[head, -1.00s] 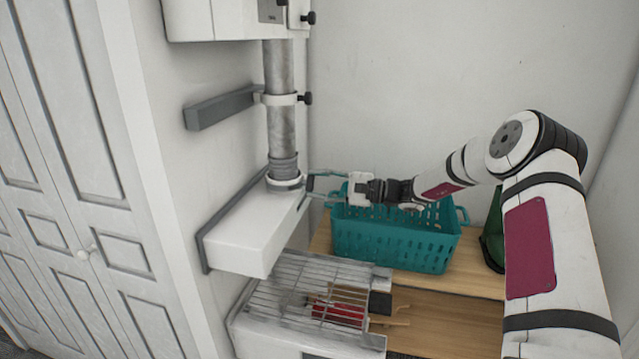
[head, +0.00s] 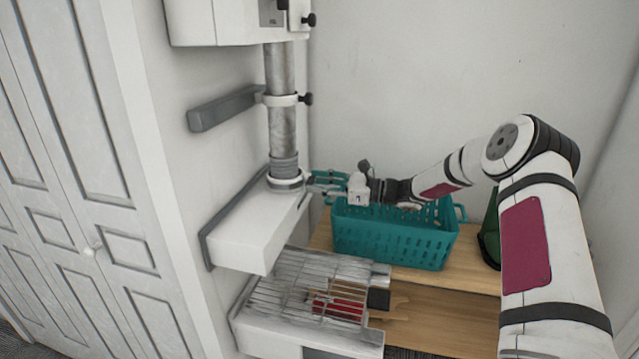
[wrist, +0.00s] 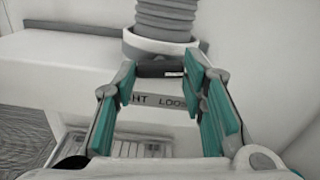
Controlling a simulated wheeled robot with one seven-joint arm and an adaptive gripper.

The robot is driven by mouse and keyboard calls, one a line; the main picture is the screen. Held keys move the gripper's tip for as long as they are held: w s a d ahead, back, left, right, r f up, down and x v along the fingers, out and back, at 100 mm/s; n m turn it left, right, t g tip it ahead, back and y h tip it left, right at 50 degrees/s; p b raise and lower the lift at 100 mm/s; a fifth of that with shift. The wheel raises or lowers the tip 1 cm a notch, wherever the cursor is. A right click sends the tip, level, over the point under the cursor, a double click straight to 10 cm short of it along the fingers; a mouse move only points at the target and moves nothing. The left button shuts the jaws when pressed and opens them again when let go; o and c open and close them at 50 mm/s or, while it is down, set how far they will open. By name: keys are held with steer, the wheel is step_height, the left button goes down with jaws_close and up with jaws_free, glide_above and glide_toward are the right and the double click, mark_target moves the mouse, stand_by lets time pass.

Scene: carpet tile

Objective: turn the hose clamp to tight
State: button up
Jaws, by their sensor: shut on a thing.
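The hose clamp is a white ring (head: 287,183) around the foot of the grey ribbed hose (head: 284,165). It also shows in the wrist view as a pale ring (wrist: 160,48). Its dark key (wrist: 160,70), with a small white mark, sticks out toward me between my fingertips. My gripper (head: 318,182), with teal-padded fingers, comes from the right and is shut on this key. Below it a label (wrist: 170,101) shows part of its lettering, "HT" at left and "LOOS" at right; my fingers cover the ends. The key's exact angle is hard to tell.
A white ledge (head: 250,228) carries the hose foot. A teal basket (head: 390,243) stands on a wooden shelf just below my gripper. A wire rack (head: 290,290) lies in front. A grey wall bracket (head: 223,107) and another knobbed collar (head: 285,99) sit higher up.

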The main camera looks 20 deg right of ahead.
steer(key=shift+f+m, duration=0.1)
steer(key=shift+m, duration=0.7)
steer(key=o, duration=1.2)
steer(key=shift+c, duration=0.2)
steer(key=shift+d, duration=0.15)
steer(key=v, duration=1.2)
